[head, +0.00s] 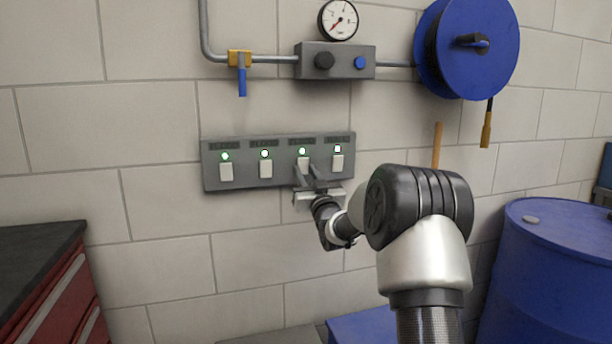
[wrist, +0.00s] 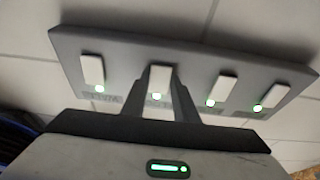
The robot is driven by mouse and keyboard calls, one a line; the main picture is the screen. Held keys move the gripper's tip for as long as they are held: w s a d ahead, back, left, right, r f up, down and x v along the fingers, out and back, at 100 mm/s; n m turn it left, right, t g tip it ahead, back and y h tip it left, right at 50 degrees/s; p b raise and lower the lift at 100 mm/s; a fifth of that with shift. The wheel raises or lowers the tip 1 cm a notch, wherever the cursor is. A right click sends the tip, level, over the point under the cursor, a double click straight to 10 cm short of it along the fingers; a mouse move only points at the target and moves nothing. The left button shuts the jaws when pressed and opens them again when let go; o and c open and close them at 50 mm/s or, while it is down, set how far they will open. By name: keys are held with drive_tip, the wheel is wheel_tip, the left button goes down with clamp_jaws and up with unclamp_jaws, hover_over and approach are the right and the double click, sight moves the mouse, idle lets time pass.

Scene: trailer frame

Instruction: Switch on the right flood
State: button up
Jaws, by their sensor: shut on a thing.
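A grey switch panel (head: 220,184) is mounted on the block wall with a row of several white rocker switches, each with a small lamp above it. My gripper (head: 308,172) is at the third switch from the left (head: 303,163), with its fingers shut on that switch. In the wrist view the panel (wrist: 130,47) appears upside down, and the fingers close around the second switch from the left (wrist: 160,77). The rightmost switch (head: 338,163) in the head view is free of the gripper. The lamps look lit. The labels are too small to read.
Above the panel are a pipe with a blue-handled valve (head: 241,80), a grey box (head: 336,61) with a gauge (head: 338,19), and a blue hose reel (head: 480,50). A blue drum (head: 550,260) stands at right, a red cabinet (head: 55,300) at left.

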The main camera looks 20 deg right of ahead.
drive_tip(key=o, duration=1.1)
drive_tip(key=shift+c, duration=0.2)
drive_tip(key=p+v, duration=0.1)
drive_tip(key=v, duration=1.6)
drive_tip(key=shift+s, duration=0.2)
